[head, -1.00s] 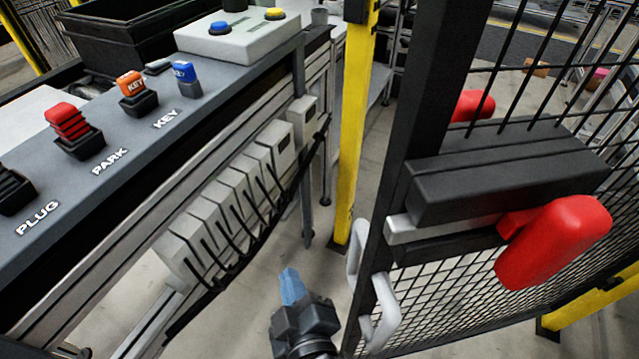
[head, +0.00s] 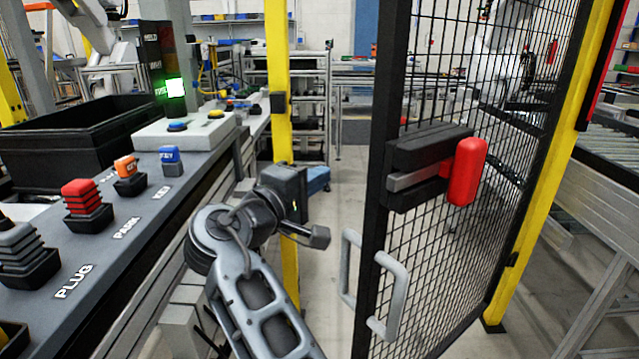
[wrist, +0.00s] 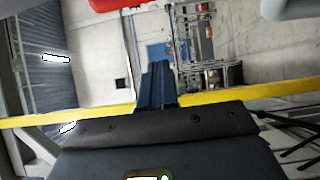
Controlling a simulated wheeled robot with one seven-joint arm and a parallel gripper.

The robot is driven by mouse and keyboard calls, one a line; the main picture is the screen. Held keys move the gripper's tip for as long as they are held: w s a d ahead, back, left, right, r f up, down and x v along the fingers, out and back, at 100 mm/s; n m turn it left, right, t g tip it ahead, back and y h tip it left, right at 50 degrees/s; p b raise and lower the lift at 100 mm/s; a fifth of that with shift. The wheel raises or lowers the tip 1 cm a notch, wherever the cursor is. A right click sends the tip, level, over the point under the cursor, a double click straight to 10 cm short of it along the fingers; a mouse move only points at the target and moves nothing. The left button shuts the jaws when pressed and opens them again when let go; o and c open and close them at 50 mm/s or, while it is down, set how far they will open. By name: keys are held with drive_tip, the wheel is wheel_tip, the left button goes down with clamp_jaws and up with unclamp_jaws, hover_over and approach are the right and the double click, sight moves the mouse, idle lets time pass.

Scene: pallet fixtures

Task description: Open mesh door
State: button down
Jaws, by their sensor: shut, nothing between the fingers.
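The mesh door (head: 388,110), with a black frame, stands at the right in the head view. A gap separates its free edge from the yellow post on the left, so it stands open. A red latch lever (head: 467,172) sits on a black latch block, its grey bolt (head: 412,180) pointing left. A grey pull handle (head: 398,290) is below it. My gripper (head: 319,178) is left of the door edge, in the gap near the yellow post, apart from the handle. Its blue fingers (wrist: 157,85) are shut and empty in the wrist view.
A yellow post (head: 279,70) stands behind my arm. A bench (head: 130,225) at left carries red, orange and blue keyed plugs and a button box (head: 185,132). A conveyor (head: 610,190) is at far right. Floor beyond the gap is clear.

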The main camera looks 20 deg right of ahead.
drive_tip(key=x, duration=0.9)
drive_tip(key=shift+s+d+p, duration=0.3)
drive_tip(key=shift+s+p, duration=0.15)
drive_tip(key=shift+s, duration=0.55)
drive_tip(key=shift+s+d+p, duration=0.3)
drive_tip(key=shift+s+p, duration=0.1)
drive_tip(key=shift+s, duration=0.6)
